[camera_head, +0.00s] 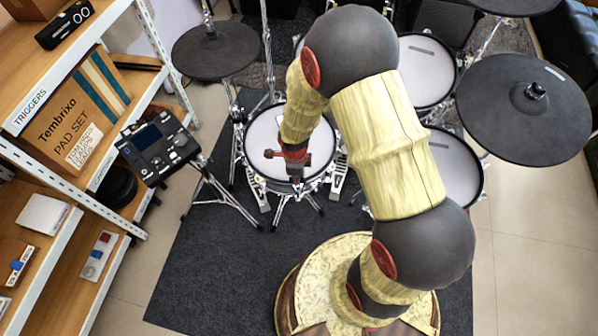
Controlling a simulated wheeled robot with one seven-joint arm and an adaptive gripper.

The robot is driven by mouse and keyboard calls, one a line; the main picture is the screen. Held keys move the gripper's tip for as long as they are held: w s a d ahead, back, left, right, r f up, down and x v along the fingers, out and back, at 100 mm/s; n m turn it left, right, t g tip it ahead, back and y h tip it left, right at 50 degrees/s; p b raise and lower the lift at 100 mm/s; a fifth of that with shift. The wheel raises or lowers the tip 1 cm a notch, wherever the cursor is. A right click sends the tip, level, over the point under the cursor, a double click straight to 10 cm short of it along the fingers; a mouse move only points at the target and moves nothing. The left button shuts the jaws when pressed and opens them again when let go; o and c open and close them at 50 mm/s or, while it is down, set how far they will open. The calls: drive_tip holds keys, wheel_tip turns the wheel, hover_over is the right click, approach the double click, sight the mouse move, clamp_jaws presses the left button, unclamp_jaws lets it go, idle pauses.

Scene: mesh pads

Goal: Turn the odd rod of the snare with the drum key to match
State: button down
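The snare (262,130) has a white mesh head and a dark rim and stands on a stand left of my arm. I cannot make out the drum key; anything in the fingers is not clear. The snare's rods are too small to compare, and my arm and gripper hide some of the rim.
My arm crosses the middle of the view. Other pads (426,70) and dark cymbals (523,107) stand on the right, with another cymbal (215,50) behind left. A drum module (158,146) stands left, beside shelves (100,170) with boxes. The dark mat (215,270) is clear in front.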

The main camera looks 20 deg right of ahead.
drive_tip(key=shift+f, duration=0.3)
drive_tip(key=shift+w, duration=0.1)
drive_tip(key=shift+b, duration=0.4)
drive_tip(key=c, duration=2.3)
unclamp_jaws()
drive_tip(key=shift+f, duration=0.1)
drive_tip(key=shift+c, duration=0.2)
clamp_jaws()
